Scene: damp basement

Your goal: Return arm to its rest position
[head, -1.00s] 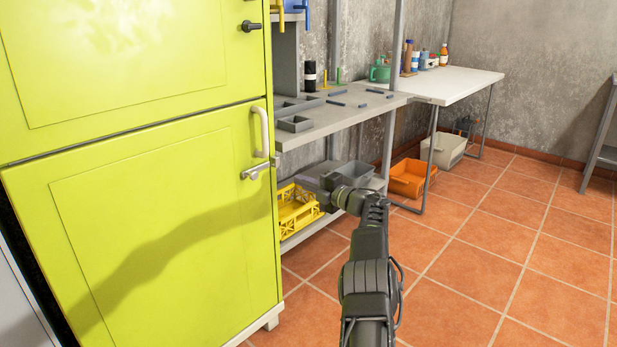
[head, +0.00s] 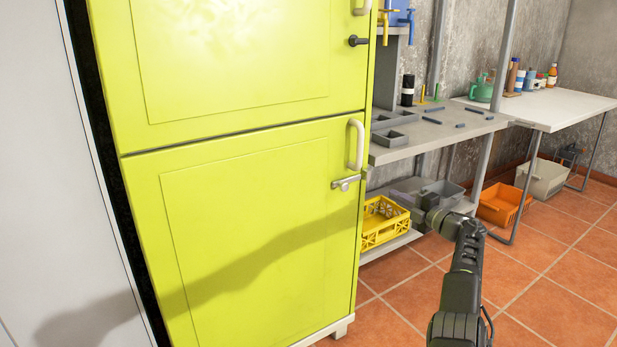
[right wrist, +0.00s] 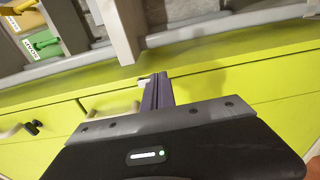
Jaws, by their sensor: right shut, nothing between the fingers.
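My right arm (head: 463,290) rises from the bottom of the head view, right of the green cabinet. It bends left at the wrist, in front of the low shelf. My right gripper (head: 418,207) is at its end, seen small and dark against the bins behind it. In the right wrist view the right gripper's dark fingers (right wrist: 157,92) are together with nothing between them. The green cabinet's surface lies behind them in that view. My left gripper is in neither view.
The tall green cabinet (head: 245,235) has a pale handle (head: 355,144) and a latch. A yellow crate (head: 383,222) stands on the low shelf behind my gripper. An orange bin (head: 503,203) is on the floor beneath a white table (head: 560,108).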

